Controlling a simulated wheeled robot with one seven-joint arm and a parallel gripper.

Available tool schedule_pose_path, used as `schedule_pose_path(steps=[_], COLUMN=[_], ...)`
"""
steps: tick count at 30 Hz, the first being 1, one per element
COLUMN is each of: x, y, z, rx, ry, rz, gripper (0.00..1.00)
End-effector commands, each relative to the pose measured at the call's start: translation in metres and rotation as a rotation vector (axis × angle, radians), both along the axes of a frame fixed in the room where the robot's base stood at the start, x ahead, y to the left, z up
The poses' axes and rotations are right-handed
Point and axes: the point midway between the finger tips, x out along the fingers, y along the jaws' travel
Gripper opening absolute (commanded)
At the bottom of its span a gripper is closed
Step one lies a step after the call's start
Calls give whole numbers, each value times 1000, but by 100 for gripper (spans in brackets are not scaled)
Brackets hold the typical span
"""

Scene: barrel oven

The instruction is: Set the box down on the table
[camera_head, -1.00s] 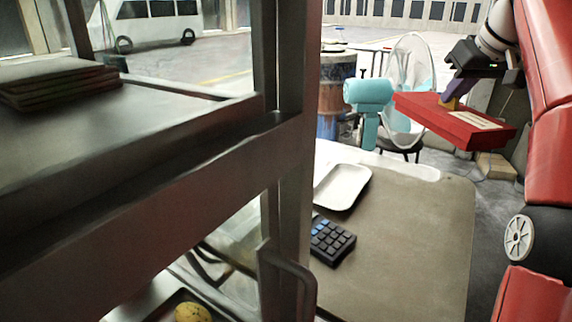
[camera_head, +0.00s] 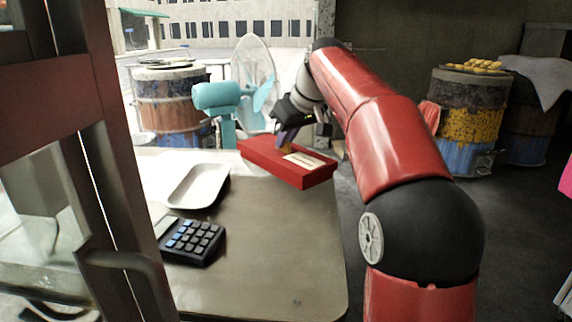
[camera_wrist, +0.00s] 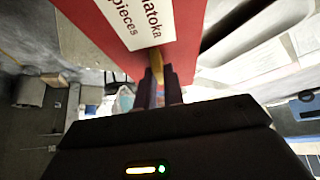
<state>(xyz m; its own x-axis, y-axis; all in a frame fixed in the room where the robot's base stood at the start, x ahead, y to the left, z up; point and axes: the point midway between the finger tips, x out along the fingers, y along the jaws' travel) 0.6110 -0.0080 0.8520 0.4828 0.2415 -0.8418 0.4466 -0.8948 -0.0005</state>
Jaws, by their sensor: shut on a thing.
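The box is flat and red with a white label. In the head view the box (camera_head: 287,162) is held in the air over the far right part of the table (camera_head: 270,250). My gripper (camera_head: 287,143) is shut on its far side, with the fingers at the edge. In the wrist view the box (camera_wrist: 190,40) fills the top, its label showing printed letters. My gripper (camera_wrist: 157,85) meets the box edge there. The gap between box and table is hard to judge.
On the table are a white tray (camera_head: 198,186) and a black calculator (camera_head: 192,241). A teal fan (camera_head: 235,95) stands behind. A metal rack (camera_head: 60,150) is at the left. The table's front right part is bare. Barrels (camera_head: 470,120) stand beyond, at right.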

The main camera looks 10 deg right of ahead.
Motion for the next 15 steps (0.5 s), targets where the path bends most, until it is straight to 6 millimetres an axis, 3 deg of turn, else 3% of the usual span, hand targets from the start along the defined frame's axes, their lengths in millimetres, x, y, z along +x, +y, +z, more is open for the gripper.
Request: schedule_pose_path(steps=[9,15], x=[-1,0], y=[0,0], z=[-38,-42], rx=[0,0], ry=[1,-1], rz=[-1,-1], gripper=[0,0])
